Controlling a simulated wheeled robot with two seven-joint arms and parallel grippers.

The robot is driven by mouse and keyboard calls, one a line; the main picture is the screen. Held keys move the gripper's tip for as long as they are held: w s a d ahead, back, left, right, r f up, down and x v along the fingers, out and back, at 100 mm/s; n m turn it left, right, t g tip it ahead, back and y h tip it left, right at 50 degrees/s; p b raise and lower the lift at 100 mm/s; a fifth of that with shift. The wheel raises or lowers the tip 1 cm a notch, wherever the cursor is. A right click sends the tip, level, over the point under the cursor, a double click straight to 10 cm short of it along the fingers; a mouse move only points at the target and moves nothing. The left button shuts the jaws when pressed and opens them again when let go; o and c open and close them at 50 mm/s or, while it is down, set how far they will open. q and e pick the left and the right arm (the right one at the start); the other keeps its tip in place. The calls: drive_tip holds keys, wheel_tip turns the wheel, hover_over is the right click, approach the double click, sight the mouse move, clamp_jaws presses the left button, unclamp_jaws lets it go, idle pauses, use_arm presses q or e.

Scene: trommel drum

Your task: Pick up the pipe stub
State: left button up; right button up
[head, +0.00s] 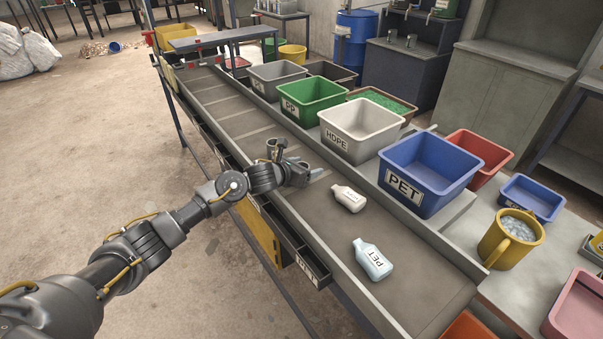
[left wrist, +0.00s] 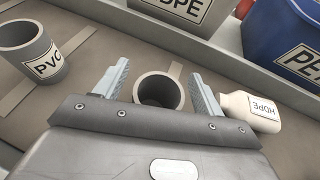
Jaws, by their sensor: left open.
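A grey pipe stub (left wrist: 160,91) stands between the two spread fingers of my left gripper (left wrist: 158,88) in the left wrist view, its open end facing the camera. Gaps show on both sides of it, and its lower part is hidden by the gripper body. A second grey pipe stub labelled PVC (left wrist: 30,52) stands to the left, outside the fingers. In the head view my left gripper (head: 305,174) is low over the conveyor belt (head: 405,300), and the stub between its fingers is mostly hidden. My right gripper is not in view.
A white HDPE bottle (left wrist: 252,112) lies close beside the right finger in the left wrist view. A PET bottle (head: 372,260) lies nearer on the belt. Along the belt's far side stand the HDPE bin (head: 345,149), green PP bin (head: 297,111) and blue PET bin (head: 408,198).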

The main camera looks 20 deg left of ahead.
use_arm(q)
drive_tip(key=shift+c, duration=0.4)
drive_tip(key=c, duration=1)
